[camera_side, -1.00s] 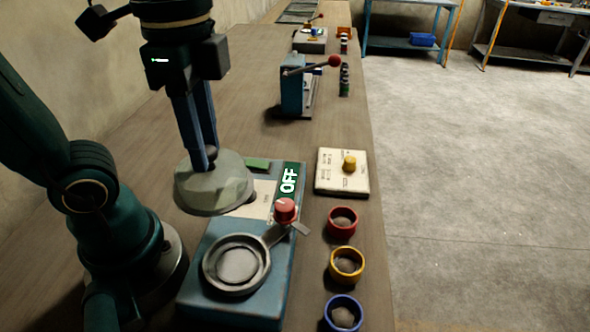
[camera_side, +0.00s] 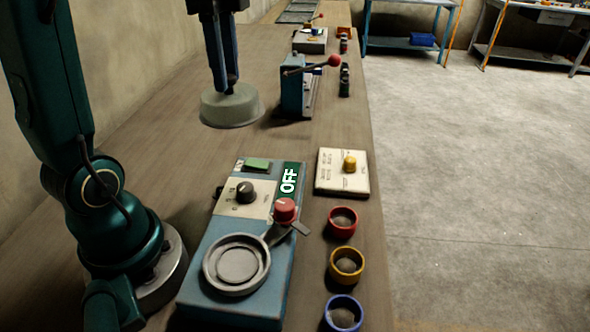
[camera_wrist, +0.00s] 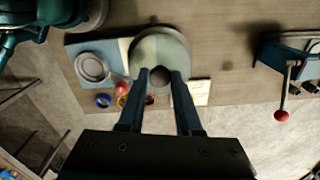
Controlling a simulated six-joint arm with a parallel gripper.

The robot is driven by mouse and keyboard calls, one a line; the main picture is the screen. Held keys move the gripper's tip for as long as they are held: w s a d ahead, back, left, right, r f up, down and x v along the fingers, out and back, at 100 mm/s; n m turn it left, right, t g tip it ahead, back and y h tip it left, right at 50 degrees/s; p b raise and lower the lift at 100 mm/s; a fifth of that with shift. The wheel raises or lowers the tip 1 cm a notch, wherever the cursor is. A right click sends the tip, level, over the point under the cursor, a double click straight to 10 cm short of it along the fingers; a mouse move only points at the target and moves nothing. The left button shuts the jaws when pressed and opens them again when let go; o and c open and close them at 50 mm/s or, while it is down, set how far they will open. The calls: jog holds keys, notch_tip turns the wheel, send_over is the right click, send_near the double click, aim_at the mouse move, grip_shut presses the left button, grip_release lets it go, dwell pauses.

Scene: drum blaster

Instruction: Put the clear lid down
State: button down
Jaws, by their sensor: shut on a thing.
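The clear lid (camera_side: 232,106) is a pale, cloudy round cover with a dark knob on top. My gripper (camera_side: 226,84) points down and is shut on that knob. The lid is level over the back part of the bench, left of the small blue lever press; whether it touches the bench I cannot tell. In the wrist view the lid (camera_wrist: 160,47) sits between my fingertips (camera_wrist: 158,73) and hides part of what lies behind. The blue machine (camera_side: 216,262) stands uncovered in front, with a grey round seat (camera_side: 237,264), a black dial and an OFF sign.
The blue press (camera_side: 292,96) with its red-balled lever is close to the lid's right. A cream plate with a yellow knob (camera_side: 350,163) and red, yellow and blue cups (camera_side: 343,222) line the bench's right edge. Bare bench (camera_side: 170,118) lies left of the lid.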

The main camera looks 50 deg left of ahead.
jog(key=w+a+f+n, duration=0.1)
jog(key=w+a+f, duration=0.1)
jog(key=a+f, duration=0.3)
jog(key=w+a+f+n, duration=0.1)
jog(key=w+a+f, duration=0.15)
jog(key=a, duration=0.55)
jog(key=shift+w+d+f, duration=1.2)
jog(key=shift+d+f, duration=0.15)
jog(key=shift+f, duration=0.45)
jog(key=shift+w+d+f, duration=1.25)
jog(key=shift+d+f, duration=0.05)
jog(key=shift+f, duration=0.55)
jog(key=shift+w+d+f, duration=1.2)
jog(key=shift+d+f, duration=0.15)
jog(key=shift+f, duration=0.45)
jog(key=shift+f, duration=0.15)
jog(key=c, duration=0.6)
grip_release()
